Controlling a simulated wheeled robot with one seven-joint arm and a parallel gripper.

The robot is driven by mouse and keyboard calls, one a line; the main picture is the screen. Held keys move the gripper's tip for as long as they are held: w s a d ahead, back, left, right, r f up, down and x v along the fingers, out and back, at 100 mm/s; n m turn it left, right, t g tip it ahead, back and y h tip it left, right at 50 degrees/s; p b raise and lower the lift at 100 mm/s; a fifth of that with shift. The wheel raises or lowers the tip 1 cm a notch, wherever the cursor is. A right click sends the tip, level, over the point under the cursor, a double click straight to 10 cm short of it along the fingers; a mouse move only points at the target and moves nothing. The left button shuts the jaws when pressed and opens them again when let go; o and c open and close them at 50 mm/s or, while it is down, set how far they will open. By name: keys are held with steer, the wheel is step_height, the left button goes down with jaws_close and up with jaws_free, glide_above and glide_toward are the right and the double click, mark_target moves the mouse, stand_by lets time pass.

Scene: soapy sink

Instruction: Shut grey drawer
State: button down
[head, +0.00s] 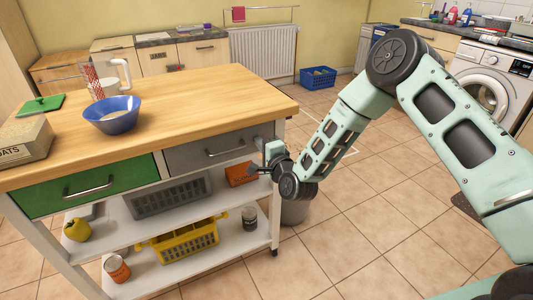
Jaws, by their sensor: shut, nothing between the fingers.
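The grey drawer (205,149) is on the right of the wooden-topped island, under the worktop, with a metal bar handle on its front. Its front looks flush or nearly flush with the island frame; a small gap cannot be told. My gripper (257,167) is just in front of the right end of the grey drawer, at its lower edge. It is shut and empty. Whether its tips touch the drawer front cannot be told. My wrist hides part of the island's right leg.
A green drawer (88,185) is to the left of the grey one. Shelves below hold a grey basket (170,199), a yellow crate (188,241), an orange box (239,174) and cans. A blue bowl (112,116) stands on the worktop. The tiled floor at right is open.

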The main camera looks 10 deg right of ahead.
steer(key=shift+w+r, duration=0.2)
steer(key=shift+w, duration=0.35)
steer(key=shift+a, duration=0.1)
